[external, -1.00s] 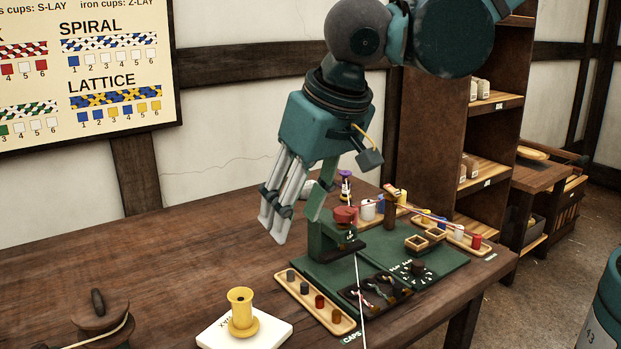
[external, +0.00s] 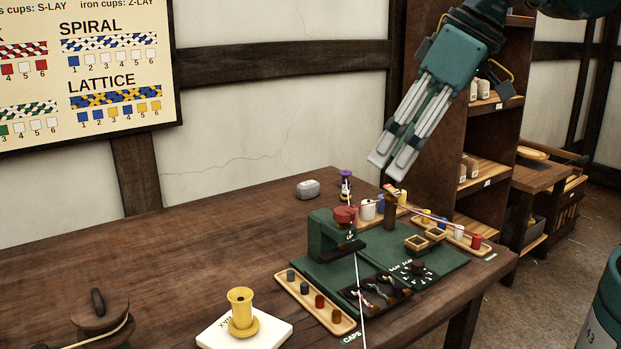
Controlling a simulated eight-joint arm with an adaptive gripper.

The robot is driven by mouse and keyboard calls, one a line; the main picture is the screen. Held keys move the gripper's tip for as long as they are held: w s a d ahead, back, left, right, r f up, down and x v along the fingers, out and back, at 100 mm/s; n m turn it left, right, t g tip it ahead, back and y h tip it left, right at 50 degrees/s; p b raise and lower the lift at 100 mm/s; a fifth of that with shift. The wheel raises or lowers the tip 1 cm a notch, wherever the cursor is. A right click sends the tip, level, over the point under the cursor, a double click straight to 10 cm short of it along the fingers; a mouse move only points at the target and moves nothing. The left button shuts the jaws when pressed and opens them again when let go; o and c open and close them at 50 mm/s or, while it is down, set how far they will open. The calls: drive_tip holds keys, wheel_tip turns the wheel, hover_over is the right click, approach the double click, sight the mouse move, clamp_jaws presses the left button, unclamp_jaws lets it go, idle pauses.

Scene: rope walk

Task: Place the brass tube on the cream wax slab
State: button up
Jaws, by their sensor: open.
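The brass tube (external: 241,308), yellow with a flared rim and a round foot, stands upright on the cream wax slab (external: 270,335) at the front of the table. The slab is flat and pale, with dark lettering partly hidden by the tube. My gripper (external: 387,168) is open and empty. It is raised over the back right of the table, in front of the wall and shelf, well apart from the tube and slab.
A green machine (external: 328,235) stands on a green board, with a tray of small caps (external: 318,303) in front. A wooden spool (external: 98,315) is at front left. The table's left middle is clear.

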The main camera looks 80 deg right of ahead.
drive_tip(key=s+d+n+t+y, duration=0.1)
drive_tip(key=s+d+n+t, duration=0.1)
drive_tip(key=s, duration=1.3)
drive_tip(key=shift+s+d+f+n, duration=0.2)
drive_tip(key=shift+d+n, duration=0.25)
drive_tip(key=shift+n, duration=0.45)
